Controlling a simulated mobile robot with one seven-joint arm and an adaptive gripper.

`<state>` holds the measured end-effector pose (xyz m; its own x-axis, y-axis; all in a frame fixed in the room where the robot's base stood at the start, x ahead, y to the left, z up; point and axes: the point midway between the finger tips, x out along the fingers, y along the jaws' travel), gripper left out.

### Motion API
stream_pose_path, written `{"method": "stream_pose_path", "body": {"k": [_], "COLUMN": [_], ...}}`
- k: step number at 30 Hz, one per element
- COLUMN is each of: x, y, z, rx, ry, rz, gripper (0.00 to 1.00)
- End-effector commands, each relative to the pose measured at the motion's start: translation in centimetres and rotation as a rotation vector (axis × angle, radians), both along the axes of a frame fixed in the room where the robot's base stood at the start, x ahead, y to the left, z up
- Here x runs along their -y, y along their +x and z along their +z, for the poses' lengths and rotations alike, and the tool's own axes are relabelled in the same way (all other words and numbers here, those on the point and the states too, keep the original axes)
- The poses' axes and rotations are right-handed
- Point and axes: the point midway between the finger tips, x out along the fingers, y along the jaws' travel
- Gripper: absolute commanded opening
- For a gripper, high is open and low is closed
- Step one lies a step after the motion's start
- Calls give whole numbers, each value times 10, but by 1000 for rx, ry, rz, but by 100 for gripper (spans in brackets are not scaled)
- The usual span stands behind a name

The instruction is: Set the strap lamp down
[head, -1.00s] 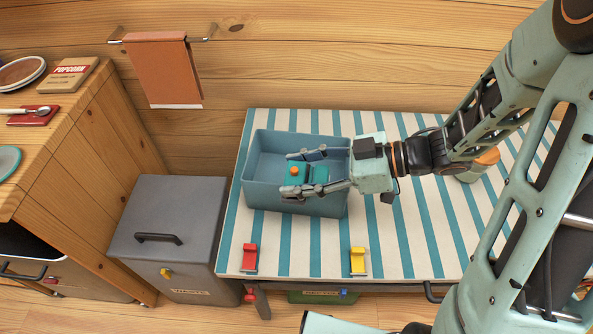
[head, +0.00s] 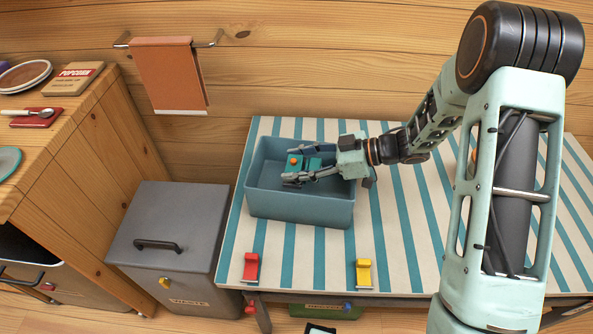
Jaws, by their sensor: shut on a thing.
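The strap lamp (head: 312,164), a small teal thing with an orange round end, is between the fingers of my gripper (head: 292,164). My gripper is shut on it and reaches in from the right over the near-right wall of the blue bin (head: 300,208). The lamp shows within the bin's opening. I cannot tell whether it touches the bin floor. The fingers hide part of the lamp, and my gripper hides part of the bin's right side.
The bin stands on a striped table (head: 400,230). A red clip-like thing (head: 251,267) and a yellow one (head: 364,272) are at its front edge. A grey waste box (head: 175,235) stands left. The striped top between bin and front edge is clear.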

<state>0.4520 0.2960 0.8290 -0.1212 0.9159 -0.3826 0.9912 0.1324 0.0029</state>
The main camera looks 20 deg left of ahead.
Motion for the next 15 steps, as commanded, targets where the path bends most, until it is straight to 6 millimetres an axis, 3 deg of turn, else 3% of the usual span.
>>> {"method": "stream_pose_path", "body": {"k": [3,15], "x": [0,0], "y": [-2,-2], "z": [-21,-26], "rx": [-4,-3], "ry": [-2,0], "rz": [0,1], "gripper": [19,19]}}
